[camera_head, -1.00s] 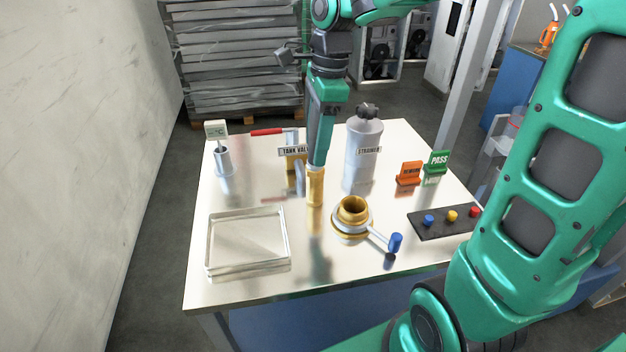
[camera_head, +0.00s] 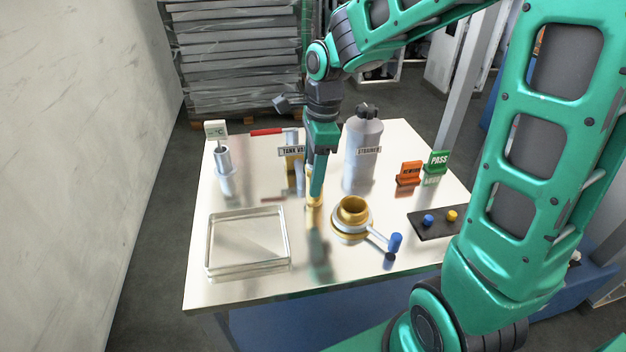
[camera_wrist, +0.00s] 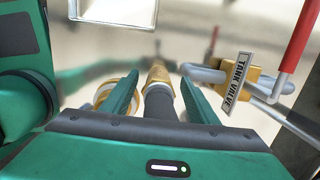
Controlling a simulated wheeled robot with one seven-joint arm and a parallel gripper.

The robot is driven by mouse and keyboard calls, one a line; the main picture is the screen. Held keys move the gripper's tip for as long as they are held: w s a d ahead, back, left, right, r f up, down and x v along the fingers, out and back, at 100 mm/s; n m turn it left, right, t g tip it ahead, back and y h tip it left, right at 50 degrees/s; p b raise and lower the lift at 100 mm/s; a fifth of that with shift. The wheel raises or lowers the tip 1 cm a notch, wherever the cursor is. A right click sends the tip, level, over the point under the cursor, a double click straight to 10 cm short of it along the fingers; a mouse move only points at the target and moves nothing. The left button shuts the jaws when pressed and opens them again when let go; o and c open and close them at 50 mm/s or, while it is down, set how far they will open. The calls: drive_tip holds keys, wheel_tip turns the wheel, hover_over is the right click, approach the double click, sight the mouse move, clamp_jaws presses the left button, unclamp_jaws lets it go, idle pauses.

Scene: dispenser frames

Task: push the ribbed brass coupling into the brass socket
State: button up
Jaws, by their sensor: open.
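The ribbed brass coupling (camera_head: 312,202) stands upright on the table, mostly hidden behind a finger of my gripper (camera_head: 317,190) in the head view. In the wrist view its brass part (camera_wrist: 158,73) shows between the two green fingers of my gripper (camera_wrist: 158,82), with a dark cylindrical part nearer the camera. The fingers are open, one on each side of it, with gaps visible. The brass socket (camera_head: 353,210) sits on the table just right of the coupling, its round mouth facing up and empty. In the wrist view it is partly hidden behind the left finger.
A silver lever with a blue knob (camera_head: 395,242) sticks out from the socket. The tank valve with a red handle (camera_head: 268,132) and the strainer bottle (camera_head: 362,150) stand behind.

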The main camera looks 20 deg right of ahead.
drive_tip(key=c, duration=1.3)
clamp_jaws()
drive_tip(key=shift+r, duration=0.1)
